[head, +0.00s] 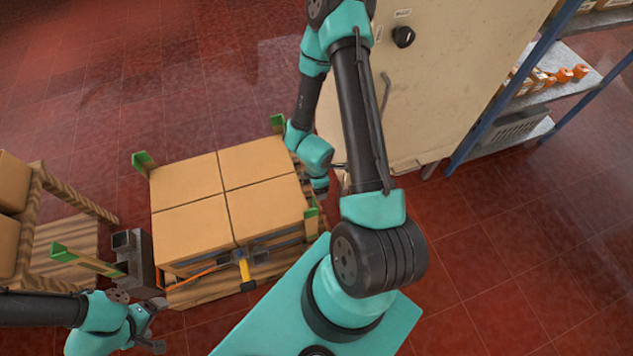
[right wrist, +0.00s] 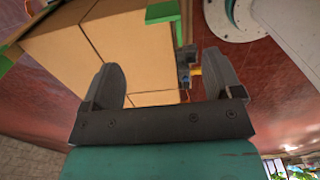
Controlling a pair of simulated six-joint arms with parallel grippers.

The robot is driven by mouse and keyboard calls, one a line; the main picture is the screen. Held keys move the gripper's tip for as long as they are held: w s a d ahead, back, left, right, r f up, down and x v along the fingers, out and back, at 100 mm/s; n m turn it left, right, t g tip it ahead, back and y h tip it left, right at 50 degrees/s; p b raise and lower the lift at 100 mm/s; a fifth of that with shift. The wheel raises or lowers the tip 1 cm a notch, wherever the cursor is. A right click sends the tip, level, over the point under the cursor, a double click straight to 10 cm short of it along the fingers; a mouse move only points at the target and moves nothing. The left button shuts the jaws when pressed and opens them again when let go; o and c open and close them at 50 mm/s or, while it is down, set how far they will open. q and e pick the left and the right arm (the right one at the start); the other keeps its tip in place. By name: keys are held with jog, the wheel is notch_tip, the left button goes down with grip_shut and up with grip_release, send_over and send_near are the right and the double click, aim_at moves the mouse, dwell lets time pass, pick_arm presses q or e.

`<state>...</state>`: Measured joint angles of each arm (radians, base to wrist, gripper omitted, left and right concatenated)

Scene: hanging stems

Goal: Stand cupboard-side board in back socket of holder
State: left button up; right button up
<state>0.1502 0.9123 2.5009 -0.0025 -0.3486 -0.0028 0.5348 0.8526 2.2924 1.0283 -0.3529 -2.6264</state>
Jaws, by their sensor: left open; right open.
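The carton stack (head: 230,190) stands on a pallet, with green-topped boards at its corners. One board (head: 278,123) is at the far corner by the cupboard and another (head: 312,213) at the near right corner; I cannot tell which is meant. A grey metal holder (head: 146,262) with a square opening stands left of the stack. A green-ended board (head: 85,259) shows beside it; whether it is seated is unclear. My left gripper (head: 154,322) is open and empty below the holder. My right gripper (right wrist: 165,78) is open, facing the cartons, with a green board top (right wrist: 163,11) beyond its fingers.
The beige cupboard (head: 450,70) stands behind my right arm, with a blue-framed shelf (head: 545,85) beside it. A tool with a yellow handle (head: 246,271) and an orange strap is at the stack's front. Other cartons (head: 12,185) are at left. Red floor is clear at lower right.

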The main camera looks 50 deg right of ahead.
jog(key=shift+r, duration=0.55)
dwell(0.4)
jog(key=w+a+r+m+y, duration=0.1)
jog(key=w+a+m+y, duration=0.2)
jog(key=a+m, duration=1.1)
jog(key=shift+w+a+t+y, duration=0.4)
jog(key=shift+w+a, duration=0.3)
jog(key=shift+a, duration=0.05)
jog(key=shift+r, duration=0.1)
